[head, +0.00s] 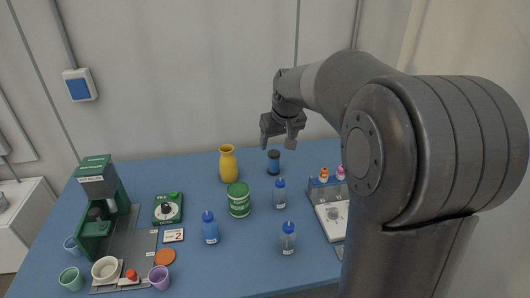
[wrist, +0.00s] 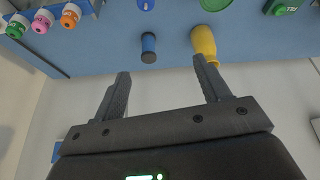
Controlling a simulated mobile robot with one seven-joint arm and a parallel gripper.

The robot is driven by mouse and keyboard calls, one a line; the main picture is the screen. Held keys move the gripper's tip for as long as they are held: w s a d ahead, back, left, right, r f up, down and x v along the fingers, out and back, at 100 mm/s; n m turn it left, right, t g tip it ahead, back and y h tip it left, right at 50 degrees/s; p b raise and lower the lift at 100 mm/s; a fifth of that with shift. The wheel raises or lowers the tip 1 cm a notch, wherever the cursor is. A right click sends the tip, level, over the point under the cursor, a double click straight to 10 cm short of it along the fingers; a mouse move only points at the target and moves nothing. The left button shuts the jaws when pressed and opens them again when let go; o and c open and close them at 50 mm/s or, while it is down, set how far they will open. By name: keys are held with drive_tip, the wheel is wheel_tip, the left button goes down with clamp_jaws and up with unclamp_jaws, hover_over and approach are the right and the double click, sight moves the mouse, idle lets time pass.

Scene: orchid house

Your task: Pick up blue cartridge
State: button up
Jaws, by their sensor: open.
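The blue cartridge (head: 273,162) stands upright near the back edge of the blue table in the head view. It is a short blue cylinder with dark ends. My gripper (head: 282,138) is above the table near the cartridge, apart from it. In the wrist view the cartridge (wrist: 148,47) shows beyond the fingers, between their lines and nearer the left one. My gripper (wrist: 161,80) is open with nothing between its fingers.
A yellow vase (head: 228,164) stands left of the cartridge, and a green tub (head: 239,199) is in front of the vase. A blue-capped bottle (head: 280,194) stands in front of the cartridge. A rack device (head: 331,217) is at right. A green machine (head: 97,200) is at left.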

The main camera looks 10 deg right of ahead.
drive_tip(key=w+d+f, duration=0.2)
drive_tip(key=w+f, duration=0.4)
drive_tip(key=w, duration=0.3)
approach(274, 160)
drive_tip(key=w, duration=0.2)
drive_tip(key=shift+n+g+y, duration=0.3)
drive_tip(key=shift+n, duration=0.1)
drive_tip(key=x, duration=0.7)
drive_tip(key=d+x, duration=0.1)
drive_tip(key=x, duration=0.3)
drive_tip(key=shift+w+f, duration=0.1)
drive_tip(key=shift+f, duration=0.1)
drive_tip(key=shift+c, duration=0.6)
drive_tip(key=c, duration=0.9)
